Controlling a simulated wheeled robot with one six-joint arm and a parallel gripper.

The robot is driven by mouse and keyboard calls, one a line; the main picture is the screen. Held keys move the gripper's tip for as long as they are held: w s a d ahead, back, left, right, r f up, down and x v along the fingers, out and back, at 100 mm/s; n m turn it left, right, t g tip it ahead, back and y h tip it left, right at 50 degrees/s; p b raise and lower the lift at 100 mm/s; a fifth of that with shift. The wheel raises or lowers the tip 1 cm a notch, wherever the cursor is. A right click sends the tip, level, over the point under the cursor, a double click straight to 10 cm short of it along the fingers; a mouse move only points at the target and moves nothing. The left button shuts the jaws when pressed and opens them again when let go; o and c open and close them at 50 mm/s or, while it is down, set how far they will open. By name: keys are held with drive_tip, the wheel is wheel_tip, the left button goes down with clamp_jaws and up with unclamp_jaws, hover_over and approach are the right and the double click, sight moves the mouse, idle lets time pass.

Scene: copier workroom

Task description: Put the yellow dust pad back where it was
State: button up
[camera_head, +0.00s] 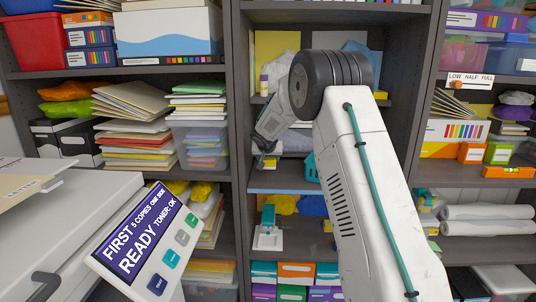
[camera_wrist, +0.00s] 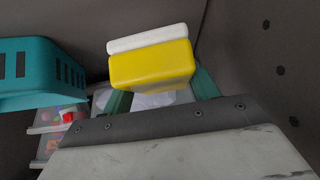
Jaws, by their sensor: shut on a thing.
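The yellow dust pad (camera_wrist: 152,70) is a rounded yellow block with a white layer along its far side. It sits between the two green fingers of my gripper (camera_wrist: 161,92) in the wrist view, and the gripper is shut on it. In the head view my gripper (camera_head: 264,152) reaches into the middle bay of the dark shelving, above a blue-grey shelf board (camera_head: 283,181). I cannot tell whether the pad touches any surface.
A teal basket (camera_wrist: 40,72) stands left of the pad in the wrist view; it shows right of my gripper in the head view (camera_head: 311,168). A dark upright panel (camera_wrist: 268,65) with holes is close on the right. The copier panel (camera_head: 148,244) stands at front left.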

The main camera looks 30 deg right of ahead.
sight(267, 166)
drive_tip(key=shift+f, duration=3)
drive_tip(key=shift+f, duration=0.2)
drive_tip(key=o, duration=1.4)
drive_tip(key=shift+v, duration=3.9)
